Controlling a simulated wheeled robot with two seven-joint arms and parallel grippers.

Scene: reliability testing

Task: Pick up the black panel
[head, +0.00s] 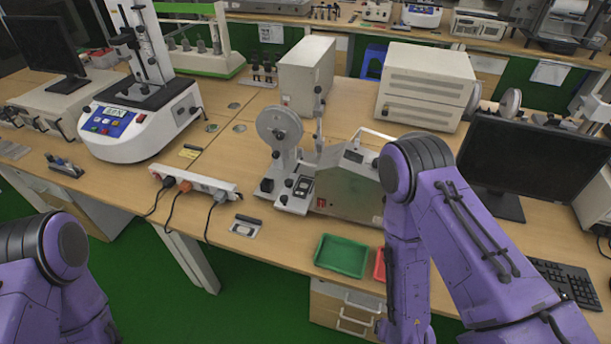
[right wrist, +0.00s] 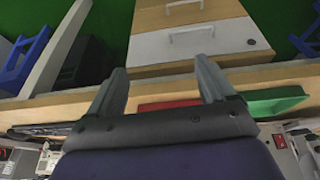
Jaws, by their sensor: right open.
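No separate object is clearly a black panel. The dark flat things in the head view are a black monitor (head: 535,160) on the right of the bench and another dark screen (head: 42,42) at the far left. My right gripper (right wrist: 162,82) shows in the right wrist view, with its two fingers apart and nothing between them. It is near the bench's front edge, by a red tray and the drawers. In the head view my right arm hides part of the bench, and its gripper is out of sight. Only a link of my left arm shows, at lower left.
A green tray (head: 341,256) and a partly hidden red tray (head: 379,265) lie at the bench's front edge. Behind them stands a metal tester (head: 350,185). A power strip (head: 193,180) with cables, a white instrument (head: 135,125) and a keyboard (head: 566,284) occupy the bench.

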